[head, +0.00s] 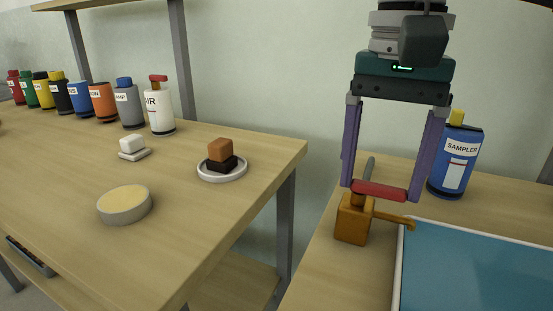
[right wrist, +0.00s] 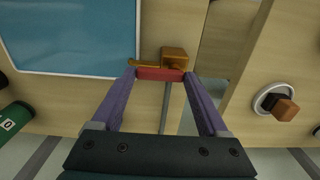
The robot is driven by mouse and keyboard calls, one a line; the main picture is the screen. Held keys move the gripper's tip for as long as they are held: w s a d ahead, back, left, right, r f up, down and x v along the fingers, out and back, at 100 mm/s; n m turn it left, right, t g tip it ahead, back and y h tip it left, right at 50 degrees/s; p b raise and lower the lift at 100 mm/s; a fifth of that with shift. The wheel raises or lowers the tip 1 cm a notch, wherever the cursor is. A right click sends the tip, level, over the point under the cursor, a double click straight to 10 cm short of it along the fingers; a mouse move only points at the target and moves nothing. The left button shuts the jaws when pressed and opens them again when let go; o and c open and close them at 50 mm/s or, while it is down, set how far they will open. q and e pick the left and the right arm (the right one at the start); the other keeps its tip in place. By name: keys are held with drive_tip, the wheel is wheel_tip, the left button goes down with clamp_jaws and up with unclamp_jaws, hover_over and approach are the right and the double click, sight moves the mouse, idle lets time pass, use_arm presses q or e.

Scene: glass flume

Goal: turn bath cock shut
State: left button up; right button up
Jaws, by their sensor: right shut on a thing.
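The bath cock (head: 353,222) is a brass-coloured block with a spout (head: 393,219) reaching right over the rim of the bath. Its red handle (head: 380,191) lies on top, roughly in line with the spout. My right gripper (head: 381,193) comes down from above, its purple fingers shut on the two ends of the handle. In the right wrist view the red handle (right wrist: 160,74) spans between the fingertips, with the brass body (right wrist: 174,56) just beyond. The bath (head: 402,265) is a white-rimmed tray of blue water. My left gripper is not in view.
A blue SAMPLER bottle (head: 455,163) stands close right of my right gripper. A grey pipe (head: 370,167) runs behind the cock. The left bench (head: 205,215) holds several labelled bottles, a white dish with blocks (head: 222,174) and a round tub (head: 125,208). A gap separates the benches.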

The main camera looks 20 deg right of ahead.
sight(379, 186)
idle(0.4)
drive_tip(key=o, duration=1.2)
drive_tip(key=shift+o, duration=0.2)
wheel_tip(379, 186, up, 10)
drive_tip(key=p, duration=0.1)
